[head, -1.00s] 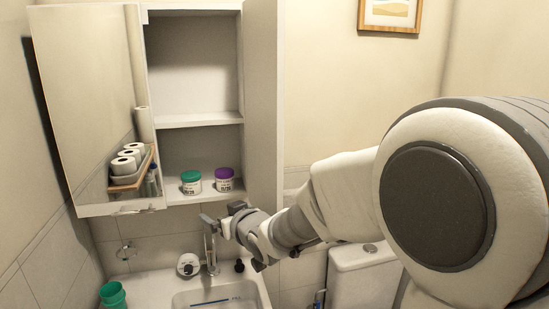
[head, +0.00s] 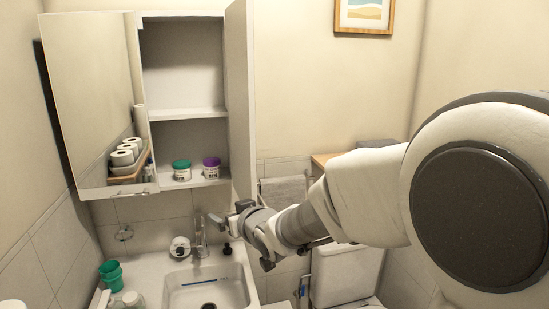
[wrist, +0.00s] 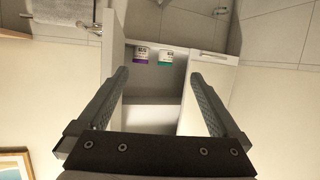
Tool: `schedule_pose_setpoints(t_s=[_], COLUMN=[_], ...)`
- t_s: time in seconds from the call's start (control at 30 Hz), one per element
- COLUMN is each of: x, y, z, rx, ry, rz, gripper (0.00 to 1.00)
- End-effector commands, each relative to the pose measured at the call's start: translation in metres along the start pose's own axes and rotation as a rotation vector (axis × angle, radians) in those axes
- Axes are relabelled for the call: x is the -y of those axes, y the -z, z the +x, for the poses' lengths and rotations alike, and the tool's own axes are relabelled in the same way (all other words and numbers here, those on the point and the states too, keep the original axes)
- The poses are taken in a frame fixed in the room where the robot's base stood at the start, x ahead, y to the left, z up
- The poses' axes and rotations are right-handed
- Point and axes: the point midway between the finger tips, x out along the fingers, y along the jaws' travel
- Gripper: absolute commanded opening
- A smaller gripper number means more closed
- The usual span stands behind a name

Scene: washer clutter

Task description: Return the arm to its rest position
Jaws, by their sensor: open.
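My gripper (head: 232,220) is at the end of my arm, in front of the sink and below the open cabinet in the head view. In the wrist view my gripper (wrist: 158,100) has its two fingers wide apart with nothing between them touching. Beyond the fingers, the cabinet shows upside down with two jars inside. The green-lidded jar (head: 182,170) and the purple-lidded jar (head: 212,168) stand upright on the cabinet's bottom shelf, apart from my gripper.
Green cups (head: 111,272) and bottles stand on the counter at left. A toilet (head: 345,270) stands behind my arm. A framed picture (head: 364,15) hangs above.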

Motion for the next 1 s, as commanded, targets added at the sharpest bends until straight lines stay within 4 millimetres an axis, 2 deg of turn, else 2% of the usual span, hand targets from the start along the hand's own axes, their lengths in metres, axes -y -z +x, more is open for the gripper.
schedule_pose_setpoints(t_s=[0.03, 0.2, 0.3, 0.47, 0.57, 0.7, 0.8, 0.9, 1.0], x=[-0.015, -0.053, -0.072, -0.09, -0.093, -0.086, -0.076, -0.066, -0.06], y=[0.004, -0.005, -0.016, -0.041, -0.059, -0.089, -0.107, -0.121, -0.13], z=[-0.017, -0.07, -0.11, -0.18, -0.223, -0.28, -0.312, -0.334, -0.346], rx=[0.021, 0.145, 0.227, 0.365, 0.45, 0.564, 0.63, 0.68, 0.709], ry=[-0.04, -0.158, -0.226, -0.316, -0.356, -0.387, -0.393, -0.391, -0.388], rz=[0.003, 0.03, 0.06, 0.127, 0.178, 0.254, 0.302, 0.338, 0.359], gripper=[1.0, 1.0, 1.0, 1.0, 1.0, 1.0, 1.0, 1.0, 1.0])
